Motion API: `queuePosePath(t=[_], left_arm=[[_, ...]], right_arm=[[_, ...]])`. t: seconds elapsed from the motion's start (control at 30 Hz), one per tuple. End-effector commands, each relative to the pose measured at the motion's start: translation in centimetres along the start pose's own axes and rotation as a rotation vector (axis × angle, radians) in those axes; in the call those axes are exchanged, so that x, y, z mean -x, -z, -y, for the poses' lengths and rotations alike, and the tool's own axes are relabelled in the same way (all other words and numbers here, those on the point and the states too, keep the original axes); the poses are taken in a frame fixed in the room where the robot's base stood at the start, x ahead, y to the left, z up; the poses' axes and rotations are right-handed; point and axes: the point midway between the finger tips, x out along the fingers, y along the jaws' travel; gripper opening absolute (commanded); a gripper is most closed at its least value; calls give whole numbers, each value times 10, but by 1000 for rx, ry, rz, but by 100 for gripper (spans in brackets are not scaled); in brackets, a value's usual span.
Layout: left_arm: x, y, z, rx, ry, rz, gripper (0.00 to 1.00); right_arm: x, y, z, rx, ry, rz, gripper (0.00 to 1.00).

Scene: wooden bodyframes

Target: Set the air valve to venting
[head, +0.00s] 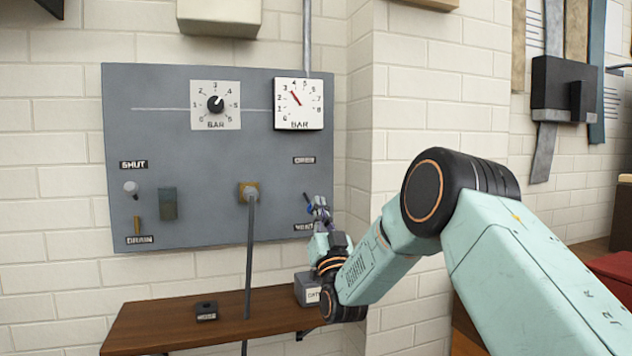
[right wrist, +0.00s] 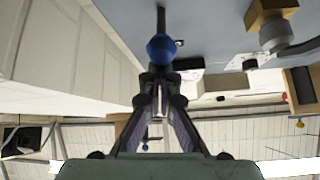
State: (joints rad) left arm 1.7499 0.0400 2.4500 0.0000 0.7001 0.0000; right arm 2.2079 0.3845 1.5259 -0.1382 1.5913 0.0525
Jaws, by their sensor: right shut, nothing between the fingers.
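The air valve's lever with a blue ball knob (head: 309,209) is at the lower right of the grey panel, between an upper label, hard to read, and a lower label that seems to say VENT (head: 304,227). In the right wrist view the blue knob (right wrist: 162,48) sits on a dark rod at the top centre. My right gripper (head: 320,210) is at the knob, partly covering the lever. Its fingers (right wrist: 160,74) are shut and empty, with their tips just by the knob; I cannot tell if they touch it. My left gripper is out of view.
The grey panel (head: 180,100) carries a dial knob (head: 215,104), a gauge (head: 298,104) reading near 3–4, and a pipe fitting (head: 249,192). A wooden shelf (head: 160,323) below holds a grey box (head: 307,289) and a small black block (head: 206,311). A wall corner stands right of the panel.

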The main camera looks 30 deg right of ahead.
Motion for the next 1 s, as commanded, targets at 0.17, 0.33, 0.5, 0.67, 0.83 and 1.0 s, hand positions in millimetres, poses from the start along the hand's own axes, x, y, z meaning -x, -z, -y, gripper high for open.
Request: queuePosePath(t=[0.17,0.33,0.5,0.67,0.83,1.0], left_arm=[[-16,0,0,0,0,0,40],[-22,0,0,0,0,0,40],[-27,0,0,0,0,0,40],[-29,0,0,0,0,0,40],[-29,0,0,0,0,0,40],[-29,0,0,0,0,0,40]], right_arm=[[8,-14,-3,1,0,0,0],[12,-23,-5,0,0,2,0],[15,-29,-6,0,0,5,0],[17,-33,-7,0,0,9,0],[18,-36,-7,1,0,15,0],[19,-37,-7,1,0,18,0]])
